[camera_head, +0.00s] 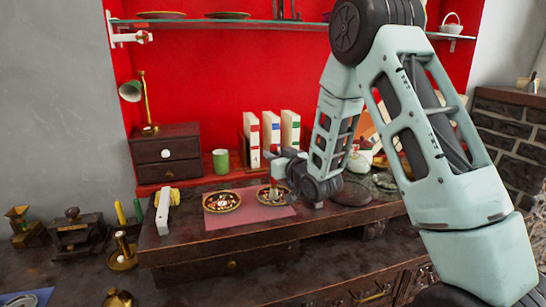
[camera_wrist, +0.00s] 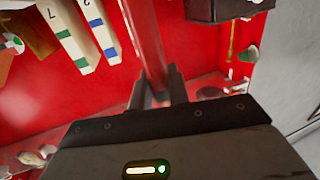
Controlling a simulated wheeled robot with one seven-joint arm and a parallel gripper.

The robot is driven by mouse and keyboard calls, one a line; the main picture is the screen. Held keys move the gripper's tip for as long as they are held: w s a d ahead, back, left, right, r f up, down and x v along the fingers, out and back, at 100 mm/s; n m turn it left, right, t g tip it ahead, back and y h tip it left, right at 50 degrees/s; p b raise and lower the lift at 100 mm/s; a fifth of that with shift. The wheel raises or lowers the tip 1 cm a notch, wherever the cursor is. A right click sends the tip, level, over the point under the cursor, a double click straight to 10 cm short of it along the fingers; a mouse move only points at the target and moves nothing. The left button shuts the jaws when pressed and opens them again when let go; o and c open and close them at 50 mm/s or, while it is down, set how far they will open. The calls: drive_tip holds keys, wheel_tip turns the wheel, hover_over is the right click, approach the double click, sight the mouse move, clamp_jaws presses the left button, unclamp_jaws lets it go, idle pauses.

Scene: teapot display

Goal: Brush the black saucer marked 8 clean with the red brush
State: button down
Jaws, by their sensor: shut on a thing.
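My gripper (camera_head: 281,166) is shut on the red brush (camera_wrist: 146,40), whose long red shaft shows between the two fingers in the wrist view. In the head view a small part of the brush shows below the gripper, over the right-hand saucer (camera_head: 262,197). I cannot tell whether the brush touches that saucer. A second dark saucer (camera_head: 222,201) with a light and red pattern lies to its left. Both lie on a pink mat (camera_head: 245,213). I cannot read a number 8 on either one, and the gripper and brush partly hide the right-hand saucer.
A white-and-yellow handled object (camera_head: 164,209) lies left of the mat. A green cup (camera_head: 221,161), a small drawer box (camera_head: 167,153) and upright white books (camera_head: 271,130) stand behind. A dark round item (camera_head: 350,193) lies right of the mat. A glass shelf runs above.

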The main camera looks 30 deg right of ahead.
drive_tip(key=shift+w+d+f+b, duration=0.1)
drive_tip(key=shift+w+d+b, duration=0.4)
drive_tip(key=shift+d, duration=0.2)
drive_tip(key=shift+s+a+b, duration=0.2)
drive_tip(key=shift+s+b, duration=0.5)
drive_tip(key=shift+b, duration=0.1)
drive_tip(key=shift+r+p, duration=1.85)
drive_tip(key=shift+r, duration=1.15)
